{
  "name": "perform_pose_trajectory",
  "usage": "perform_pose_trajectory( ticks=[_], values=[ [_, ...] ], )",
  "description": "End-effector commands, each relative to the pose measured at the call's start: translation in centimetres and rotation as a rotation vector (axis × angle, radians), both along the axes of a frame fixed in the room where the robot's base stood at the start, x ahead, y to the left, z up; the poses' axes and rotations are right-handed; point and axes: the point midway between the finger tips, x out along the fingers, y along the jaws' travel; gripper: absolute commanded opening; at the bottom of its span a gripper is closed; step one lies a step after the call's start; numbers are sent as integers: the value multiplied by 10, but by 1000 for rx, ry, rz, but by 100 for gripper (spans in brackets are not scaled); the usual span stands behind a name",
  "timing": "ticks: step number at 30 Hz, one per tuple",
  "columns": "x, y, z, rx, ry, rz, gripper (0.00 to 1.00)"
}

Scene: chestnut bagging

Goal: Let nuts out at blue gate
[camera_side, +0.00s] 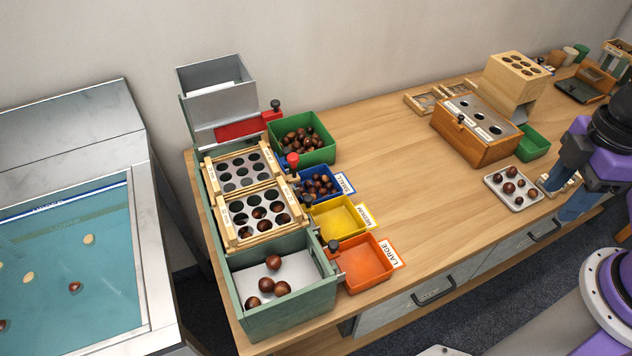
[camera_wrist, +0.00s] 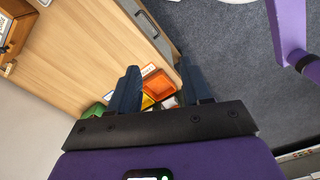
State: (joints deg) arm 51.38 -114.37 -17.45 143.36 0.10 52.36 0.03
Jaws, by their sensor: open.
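The sorter (camera_side: 288,325) is a green box with wooden-framed hole plates at the left of the table in the side view. A small blue gate piece (camera_side: 292,170) with a red knob (camera_side: 293,160) sits on its right side, above the blue bin (camera_side: 343,197). The blue bin, labelled small, holds several chestnuts (camera_side: 318,186). The gate's position is too small to tell. My gripper (camera_side: 562,190) is open and empty at the far right, well away from the gate. In the wrist view its fingers (camera_wrist: 160,92) are spread, with the orange bin (camera_wrist: 158,84) far beyond them.
The yellow bin (camera_side: 338,222) and orange bin (camera_side: 365,265) are empty; the green bin (camera_side: 322,153) holds chestnuts. A small tray (camera_side: 520,205) of chestnuts lies beside my gripper. A wooden box (camera_side: 462,145) stands behind. The middle of the table is clear.

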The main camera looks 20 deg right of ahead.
Motion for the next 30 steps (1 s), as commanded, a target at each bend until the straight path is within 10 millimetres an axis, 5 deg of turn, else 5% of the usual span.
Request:
perform_pose_trajectory(
  ticks=[14,19,23,30],
  values=[
    [0,0,0,0,0,0,48],
    [6,6,2,2,-3,-16,0],
    [30,29,9,9,-14,-78,0],
    [104,97,24,33,-53,-279,0]
  ],
)
